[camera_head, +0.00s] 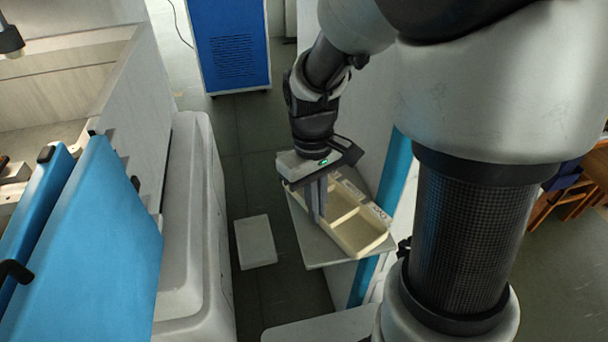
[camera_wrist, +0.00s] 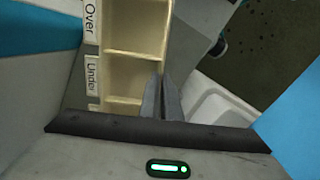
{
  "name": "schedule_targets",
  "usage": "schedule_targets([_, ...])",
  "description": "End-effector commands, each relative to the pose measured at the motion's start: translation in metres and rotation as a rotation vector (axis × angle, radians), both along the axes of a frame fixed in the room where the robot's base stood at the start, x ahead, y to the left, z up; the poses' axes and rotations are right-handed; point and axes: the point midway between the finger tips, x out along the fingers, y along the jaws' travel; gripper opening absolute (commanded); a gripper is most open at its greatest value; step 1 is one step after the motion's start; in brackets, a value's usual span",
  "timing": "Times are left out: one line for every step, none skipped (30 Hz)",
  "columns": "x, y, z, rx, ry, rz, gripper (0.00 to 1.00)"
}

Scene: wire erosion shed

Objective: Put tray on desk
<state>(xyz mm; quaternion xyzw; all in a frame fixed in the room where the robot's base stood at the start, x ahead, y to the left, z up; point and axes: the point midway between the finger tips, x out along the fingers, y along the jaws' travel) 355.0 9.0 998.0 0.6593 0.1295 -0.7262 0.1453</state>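The tray (camera_head: 362,243) is cream, with several compartments and white label tabs along its right side. It rests on a small grey shelf (camera_head: 312,243). The wrist view shows the tray (camera_wrist: 136,51) from above, with tabs reading "Over" and "Under". My gripper (camera_head: 317,215) points down at the tray's left long wall. In the wrist view its two fingers (camera_wrist: 162,85) are close together, one on each side of that wall, and look shut on it. The fingertips are partly hidden. I cannot tell which surface is the desk.
A white machine body (camera_head: 190,230) with blue panels (camera_head: 100,250) stands at the left. A blue cabinet (camera_head: 232,45) stands at the back. A pale flat block (camera_head: 255,242) is on the floor left of the shelf. Wooden furniture (camera_head: 570,195) is at the right.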

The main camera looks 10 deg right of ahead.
Motion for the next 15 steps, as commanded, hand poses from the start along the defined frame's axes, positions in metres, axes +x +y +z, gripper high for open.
schedule_targets([0.0003,0.0,0.0006,0.0,-0.001,0.0,0.0])
schedule_targets([0.0003,0.0,0.0002,0.0,-0.001,0.0,0.0])
schedule_targets([0.0002,0.0,-0.0009,0.0,-0.001,0.0,0.0])
schedule_targets([0.0002,0.0,-0.0021,0.0,0.0,0.001,0.0])
schedule_targets([0.0002,0.0,-0.0033,0.0,0.0,0.001,0.0])
schedule_targets([0.0,0.0001,-0.0037,0.0,0.0,0.001,0.05])
schedule_targets([0.0,0.0001,-0.0028,0.0,0.0,0.001,0.1])
schedule_targets([0.0,0.0001,-0.0028,0.0,0.0,0.001,0.15])
schedule_targets([0.0,0.0001,-0.0028,0.0,0.0,0.001,0.22])
schedule_targets([0.0,0.0,-0.0028,0.0,0.0,0.001,0.22])
schedule_targets([0.0,0.0001,-0.0027,0.0,0.0,0.001,0.22])
schedule_targets([0.0,0.0,-0.0027,0.0,0.0,0.001,0.22])
schedule_targets([0.0,0.0,-0.0027,0.0,0.0,0.001,0.22])
schedule_targets([0.0,0.0,-0.0027,0.0,0.0,0.001,0.22])
schedule_targets([0.0,0.0,-0.0027,0.0,0.0,0.001,0.22])
